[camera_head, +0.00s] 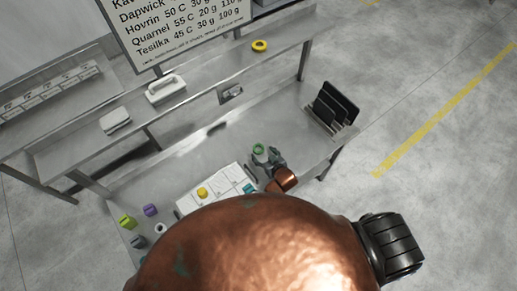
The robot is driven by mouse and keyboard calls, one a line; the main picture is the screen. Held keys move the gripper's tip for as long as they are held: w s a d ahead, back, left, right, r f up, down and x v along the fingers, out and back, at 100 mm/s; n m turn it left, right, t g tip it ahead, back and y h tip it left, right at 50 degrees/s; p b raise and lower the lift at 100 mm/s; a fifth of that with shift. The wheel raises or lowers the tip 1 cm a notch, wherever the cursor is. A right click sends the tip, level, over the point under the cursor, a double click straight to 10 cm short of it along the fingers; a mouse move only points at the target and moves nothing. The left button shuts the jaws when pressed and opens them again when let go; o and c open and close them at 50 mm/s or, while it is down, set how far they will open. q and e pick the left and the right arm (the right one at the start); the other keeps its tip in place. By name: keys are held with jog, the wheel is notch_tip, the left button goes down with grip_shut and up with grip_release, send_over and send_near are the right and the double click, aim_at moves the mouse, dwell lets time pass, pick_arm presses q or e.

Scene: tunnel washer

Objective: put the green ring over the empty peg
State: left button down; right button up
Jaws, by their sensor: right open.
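A small green ring (259,148) shows on the grey metal worktop, right of the middle of the bench. My right gripper (265,158) is right at it, with its open fingers beside or around the ring; I cannot tell whether they touch it. The ring's lower side is partly hidden by the fingers. I cannot make out an empty peg at this size. My left gripper is not in view.
A white board (222,186) with a yellow piece (202,192) and a teal piece (249,188) lies left of my gripper. Purple (150,210) and lime (127,222) blocks stand at left. A black rack (334,106) stands at right. A yellow ring (260,46) lies on the shelf.

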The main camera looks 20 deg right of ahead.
aim_at(257, 147)
jog(key=x, duration=0.4)
jog(key=shift+r, duration=0.1)
jog(key=shift+c, duration=0.5)
jog(key=c, duration=1.2)
jog(key=shift+o, duration=0.2)
